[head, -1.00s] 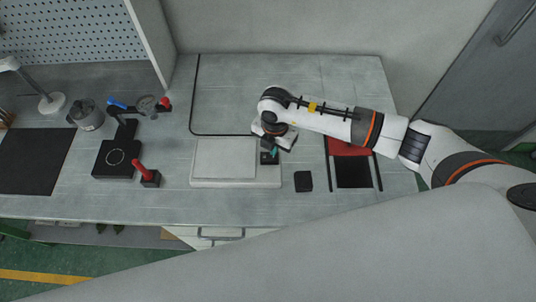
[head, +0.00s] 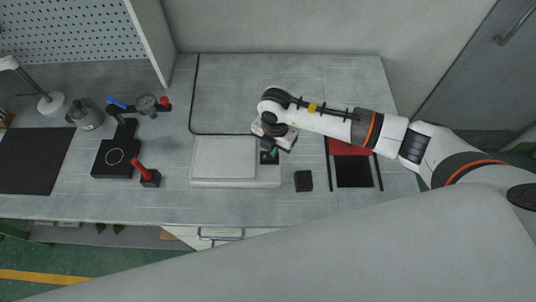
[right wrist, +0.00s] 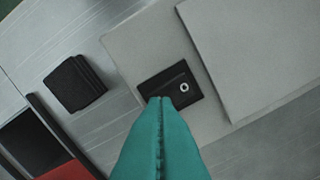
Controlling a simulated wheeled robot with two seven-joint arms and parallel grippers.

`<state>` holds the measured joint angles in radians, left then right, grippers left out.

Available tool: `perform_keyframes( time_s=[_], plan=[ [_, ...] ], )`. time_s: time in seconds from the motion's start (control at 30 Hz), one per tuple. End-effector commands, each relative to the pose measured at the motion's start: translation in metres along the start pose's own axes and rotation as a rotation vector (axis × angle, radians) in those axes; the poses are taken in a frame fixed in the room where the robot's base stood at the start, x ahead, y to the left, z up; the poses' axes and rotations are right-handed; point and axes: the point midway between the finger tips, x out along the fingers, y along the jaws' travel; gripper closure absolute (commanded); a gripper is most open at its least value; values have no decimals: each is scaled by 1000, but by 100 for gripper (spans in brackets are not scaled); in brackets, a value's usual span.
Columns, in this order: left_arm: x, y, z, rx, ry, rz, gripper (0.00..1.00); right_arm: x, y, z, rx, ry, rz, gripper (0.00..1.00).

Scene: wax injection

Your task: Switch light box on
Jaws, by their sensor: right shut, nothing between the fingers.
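The light box (head: 223,182) is a flat white slab with a raised pale panel on the bench, in the middle of the head view. Its black switch plate (head: 269,159) is at its right side, partly hidden by my right gripper (head: 273,153). In the right wrist view the switch plate (right wrist: 170,85) carries a small round button (right wrist: 184,87) with a light ring. My right gripper (right wrist: 162,102) is shut and empty, its teal tips overlapping the plate's lower edge just left of the button. I cannot tell whether they touch it. My left gripper is not in view.
A small black block stack (head: 303,181) lies right of the light box, and a red and black mat (head: 353,172) with dark rails lies beyond it. A black stand (head: 117,158) and a red-handled tool (head: 147,175) stand to the left. The bench behind the box is clear.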

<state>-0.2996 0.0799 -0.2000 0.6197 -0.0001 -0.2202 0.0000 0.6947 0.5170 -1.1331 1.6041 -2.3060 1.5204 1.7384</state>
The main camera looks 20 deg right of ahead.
Motion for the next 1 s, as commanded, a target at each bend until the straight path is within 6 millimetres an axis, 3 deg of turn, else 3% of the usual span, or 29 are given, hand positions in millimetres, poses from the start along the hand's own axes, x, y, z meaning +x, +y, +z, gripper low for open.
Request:
perform_keyframes(
  time_s=[1.0],
  plan=[
    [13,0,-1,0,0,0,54,16,0,0,-1,-1,0,100]
  ],
)
